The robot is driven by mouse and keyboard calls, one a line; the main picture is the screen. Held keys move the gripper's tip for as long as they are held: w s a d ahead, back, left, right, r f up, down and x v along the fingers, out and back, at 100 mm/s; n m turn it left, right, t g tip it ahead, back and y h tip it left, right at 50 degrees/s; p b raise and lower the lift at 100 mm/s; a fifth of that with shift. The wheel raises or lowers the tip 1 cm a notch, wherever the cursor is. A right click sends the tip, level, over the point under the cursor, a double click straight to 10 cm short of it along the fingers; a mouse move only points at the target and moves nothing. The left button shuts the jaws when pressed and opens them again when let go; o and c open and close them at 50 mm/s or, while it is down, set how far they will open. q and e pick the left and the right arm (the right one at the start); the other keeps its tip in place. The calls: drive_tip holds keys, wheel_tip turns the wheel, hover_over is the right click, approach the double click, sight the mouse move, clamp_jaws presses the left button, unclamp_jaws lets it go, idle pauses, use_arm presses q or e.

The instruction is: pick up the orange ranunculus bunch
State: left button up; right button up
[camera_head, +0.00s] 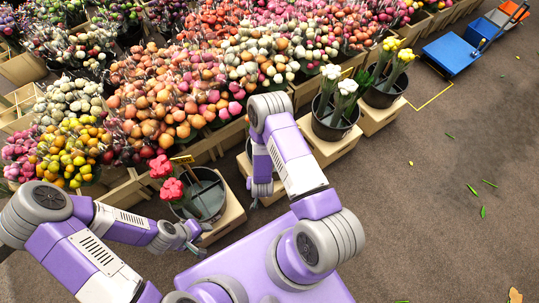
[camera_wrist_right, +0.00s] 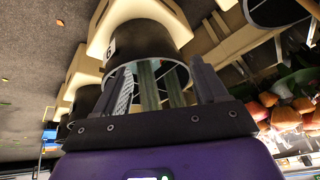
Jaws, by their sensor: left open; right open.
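Round orange blooms (camera_head: 165,112) mass in the crates at the left of the head view; I cannot tell one bunch apart as the orange ranunculus. In the right wrist view, orange blooms (camera_wrist_right: 285,115) show at the lower right. My left gripper (camera_head: 190,240) is open beside the bucket with red flowers. My right gripper (camera_wrist_right: 162,95) is open, its fingers pointing towards a dark bucket (camera_wrist_right: 145,42) marked 6. Green stems (camera_wrist_right: 160,85) show between the fingers, apparently not gripped; their blooms are hidden. In the head view my right arm hides part of this area.
Red flowers (camera_head: 170,188) stand in a bucket (camera_head: 208,198) on a cardboard box near my left gripper. White flowers (camera_head: 338,85) and yellow flowers (camera_head: 397,58) stand in buckets on boxes farther right. A blue cart (camera_head: 452,54) stands at the upper right. The brown floor (camera_head: 430,180) at right is mostly clear.

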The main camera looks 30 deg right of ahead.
drive_tip(key=w+d+f+m+t+h+b, duration=0.1)
drive_tip(key=w+d+f+t+h+b, duration=0.1)
drive_tip(key=w+d+f+t+h, duration=0.4)
drive_tip(key=w+d+r+t+h+b, duration=0.2)
drive_tip(key=w+d+t+h+b, duration=0.1)
drive_tip(key=w+d+b, duration=0.1)
drive_tip(key=shift+w+d+t, duration=0.3)
drive_tip(key=shift+w+d, duration=0.3)
drive_tip(key=shift+d, duration=0.3)
drive_tip(key=shift+r, duration=0.1)
drive_tip(key=shift+c, duration=0.2)
drive_tip(key=c, duration=1.2)
